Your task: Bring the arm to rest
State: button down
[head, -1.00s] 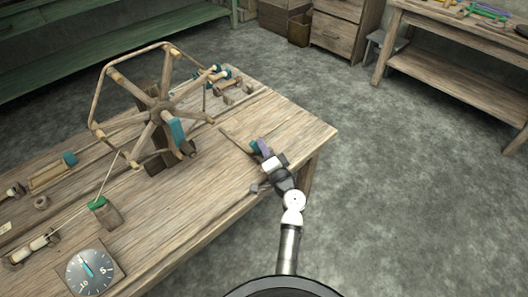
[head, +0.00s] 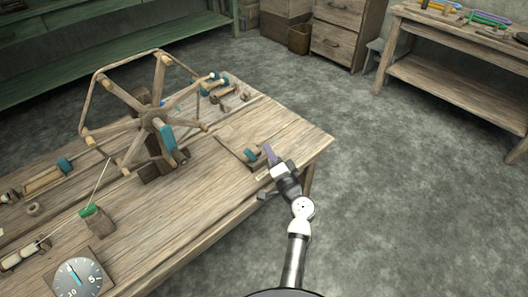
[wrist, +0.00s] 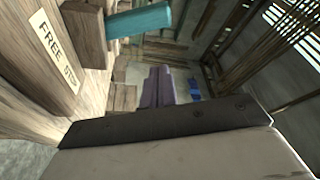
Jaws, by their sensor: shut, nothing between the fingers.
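My gripper (head: 269,152) has purple fingers that are shut and empty. It is above the right end of the wooden bench (head: 225,185), close to its edge. A small lever with a teal grip (head: 251,154) is just left of the fingers, with a visible gap. In the wrist view the purple fingers (wrist: 158,86) are together, and the teal grip (wrist: 140,20) on a wooden post shows above and left of them. A pale label (wrist: 54,50) beginning "FREE" is on the wood there.
A spoked wooden wheel (head: 152,116) with a teal handle stands on the bench left of my gripper. A dial (head: 78,280) is at the front left. Open floor (head: 400,200) lies to the right. Another table (head: 455,85) stands at the back right.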

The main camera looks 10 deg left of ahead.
jog(key=r+b+v, duration=0.1)
jog(key=v, duration=0.6)
jog(key=shift+f, duration=0.3)
